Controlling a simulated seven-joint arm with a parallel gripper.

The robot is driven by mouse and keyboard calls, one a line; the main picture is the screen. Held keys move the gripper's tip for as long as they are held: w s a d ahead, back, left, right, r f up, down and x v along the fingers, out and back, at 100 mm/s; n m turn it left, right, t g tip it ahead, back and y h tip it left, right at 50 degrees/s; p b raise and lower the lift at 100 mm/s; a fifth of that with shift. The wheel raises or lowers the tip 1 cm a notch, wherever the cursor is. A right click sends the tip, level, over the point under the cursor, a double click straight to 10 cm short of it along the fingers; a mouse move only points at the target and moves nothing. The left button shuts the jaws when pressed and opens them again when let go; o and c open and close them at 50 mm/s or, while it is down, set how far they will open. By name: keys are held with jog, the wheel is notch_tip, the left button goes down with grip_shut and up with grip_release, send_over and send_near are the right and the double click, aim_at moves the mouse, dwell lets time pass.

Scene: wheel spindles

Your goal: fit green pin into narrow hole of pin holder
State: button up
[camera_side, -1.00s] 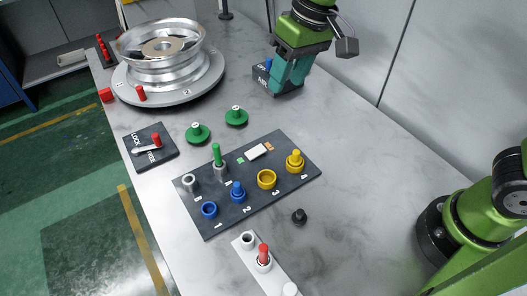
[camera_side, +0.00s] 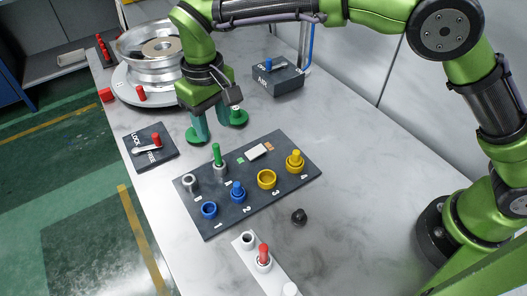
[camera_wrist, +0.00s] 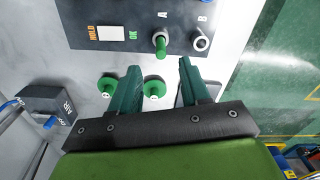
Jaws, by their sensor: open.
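The green pin (camera_side: 217,155) stands upright in a grey collar at A on a dark board (camera_side: 205,228). It also shows in the wrist view (camera_wrist: 160,43), beyond the fingertips. A second grey collar (camera_side: 190,181), at B, is empty. A white strip (camera_side: 262,277) in front of the board has an empty round socket (camera_side: 247,239) and a red pin (camera_side: 263,252) in another; I cannot tell for sure whether this is the pin holder. My gripper (camera_side: 211,127) is open and empty, pointing down by the two green knobbed discs, behind the green pin.
The green discs (camera_wrist: 108,86) (camera_wrist: 154,88) lie close to my fingers. The board also carries blue and yellow parts. A LOCK/FREE lever block (camera_side: 150,150) is at left, an AIR box (camera_side: 280,80) behind, and a black knob (camera_side: 299,216) at right.

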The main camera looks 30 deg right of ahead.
aim_at(216, 145)
notch_tip(216, 145, down, 10)
jog(key=shift+w, duration=0.15)
jog(key=shift+r, duration=0.1)
grip_shut()
dwell(0.4)
